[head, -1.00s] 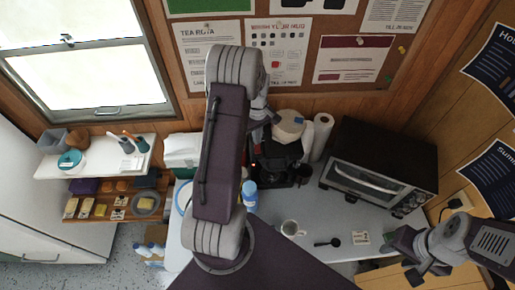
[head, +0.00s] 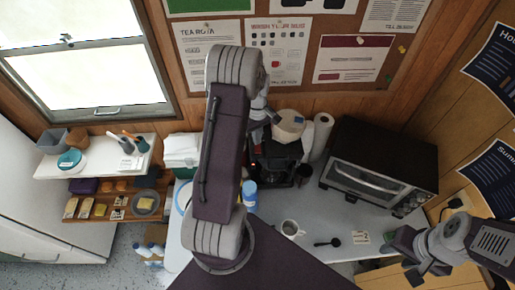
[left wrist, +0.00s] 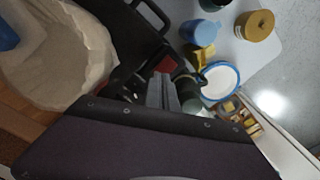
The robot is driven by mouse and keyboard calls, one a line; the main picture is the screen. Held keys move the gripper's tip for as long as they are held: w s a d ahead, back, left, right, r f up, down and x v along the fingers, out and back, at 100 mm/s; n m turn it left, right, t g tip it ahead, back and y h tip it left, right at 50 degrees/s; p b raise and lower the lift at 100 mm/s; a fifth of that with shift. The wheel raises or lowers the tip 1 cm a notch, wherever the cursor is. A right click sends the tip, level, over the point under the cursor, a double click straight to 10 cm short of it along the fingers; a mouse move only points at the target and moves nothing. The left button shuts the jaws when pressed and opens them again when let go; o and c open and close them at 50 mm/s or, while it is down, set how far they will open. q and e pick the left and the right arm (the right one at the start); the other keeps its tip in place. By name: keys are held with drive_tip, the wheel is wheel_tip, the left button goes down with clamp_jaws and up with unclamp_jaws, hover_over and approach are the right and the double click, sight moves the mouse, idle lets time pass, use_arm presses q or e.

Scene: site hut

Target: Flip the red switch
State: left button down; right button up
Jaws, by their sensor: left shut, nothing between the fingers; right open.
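A black coffee machine (head: 275,172) stands on the counter, with a small red spot (head: 253,164) at its left side; I cannot tell whether that spot is the switch. In the left wrist view dark red parts (left wrist: 132,68) show on the black machine, beyond my left gripper (left wrist: 162,78). The left fingers are shut and empty, pointing toward the machine; contact is unclear. In the head view the left gripper (head: 262,122) is partly hidden by its own arm, above the machine's back. My right gripper (head: 412,257) is open and empty at the lower right.
A toaster oven (head: 378,165) stands right of the machine, with a paper roll (head: 321,135) between them. The wall board is behind.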

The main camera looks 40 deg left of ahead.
use_arm(q)
drive_tip(key=shift+f+b, duration=0.5)
drive_tip(key=shift+f, duration=0.3)
wheel_tip(320, 180, up, 7)
drive_tip(key=p, duration=0.6)
drive_tip(key=shift+r, duration=0.1)
drive_tip(key=shift+f, duration=0.2)
idle(0.4)
